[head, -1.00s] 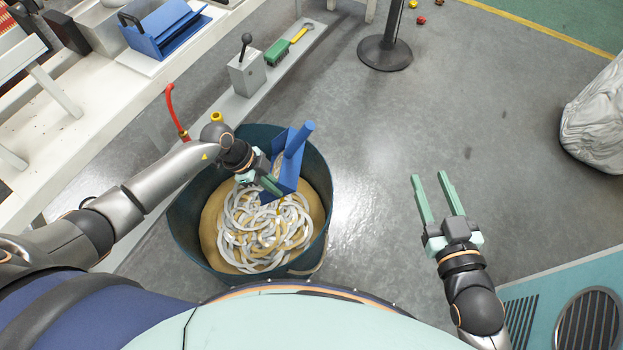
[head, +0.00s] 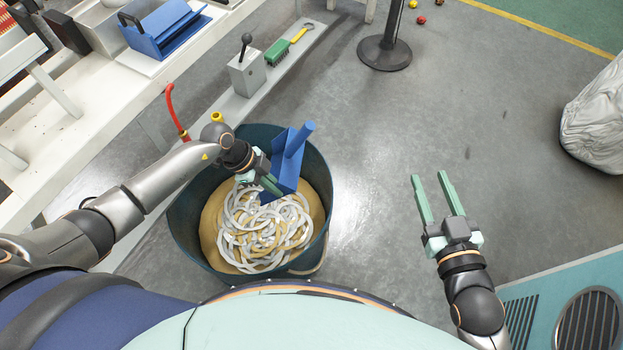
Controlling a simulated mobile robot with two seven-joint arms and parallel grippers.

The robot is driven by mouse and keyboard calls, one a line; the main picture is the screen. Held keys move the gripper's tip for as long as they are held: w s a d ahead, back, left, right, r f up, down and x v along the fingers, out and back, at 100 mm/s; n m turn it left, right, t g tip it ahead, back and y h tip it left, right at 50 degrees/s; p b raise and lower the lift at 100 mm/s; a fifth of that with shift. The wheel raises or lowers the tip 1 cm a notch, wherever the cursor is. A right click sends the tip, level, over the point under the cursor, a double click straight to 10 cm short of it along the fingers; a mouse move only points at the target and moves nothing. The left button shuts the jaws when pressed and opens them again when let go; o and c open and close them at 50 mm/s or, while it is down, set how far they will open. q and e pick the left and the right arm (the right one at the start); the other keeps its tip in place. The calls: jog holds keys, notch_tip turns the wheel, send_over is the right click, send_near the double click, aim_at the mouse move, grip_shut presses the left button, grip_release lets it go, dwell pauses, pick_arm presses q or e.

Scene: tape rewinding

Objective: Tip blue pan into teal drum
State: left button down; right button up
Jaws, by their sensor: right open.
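The blue pan (head: 283,177) is tilted steeply over the teal drum (head: 186,247), its handle pointing up and to the right. My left gripper (head: 268,181) is at the pan's left side, shut on it; the exact contact is partly hidden. The drum stands on the floor and holds a tangled heap of white and tan strips or rings (head: 262,235). The pan's lower edge is just above or at the heap; I cannot tell if it touches. I see no loose contents in the pan. My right gripper (head: 436,200) is open and empty over bare floor, right of the drum.
A white bench (head: 110,105) runs along the left, with another blue tray (head: 160,35) on it. A low ledge holds a grey lever box (head: 246,75) and a green brush (head: 277,52). A black post base (head: 384,54) stands behind.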

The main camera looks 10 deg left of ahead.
aim_at(289, 193)
pick_arm(q)
jog(key=shift+d+r+p, duration=0.1)
jog(key=shift+d+p, duration=0.2)
jog(key=shift+p, duration=0.05)
jog(key=d+f+y+p, duration=0.1)
jog(key=d+y+p, duration=0.1)
jog(key=shift+w+d+f+y, duration=0.1)
jog(key=shift+d+f+y, duration=0.25)
jog(key=shift+f+y, duration=0.05)
jog(key=shift+d+f+y, duration=0.25)
jog(key=shift+f+y, duration=0.15)
jog(key=d+f+y+b, duration=0.4)
jog(key=f+y+b, duration=0.2)
jog(key=b, duration=0.4)
jog(key=shift+w+d+f+g+y+b, duration=0.2)
jog(key=shift+d+f+g+y+b, duration=0.1)
jog(key=shift+f, duration=0.2)
jog(key=shift+r, duration=0.1)
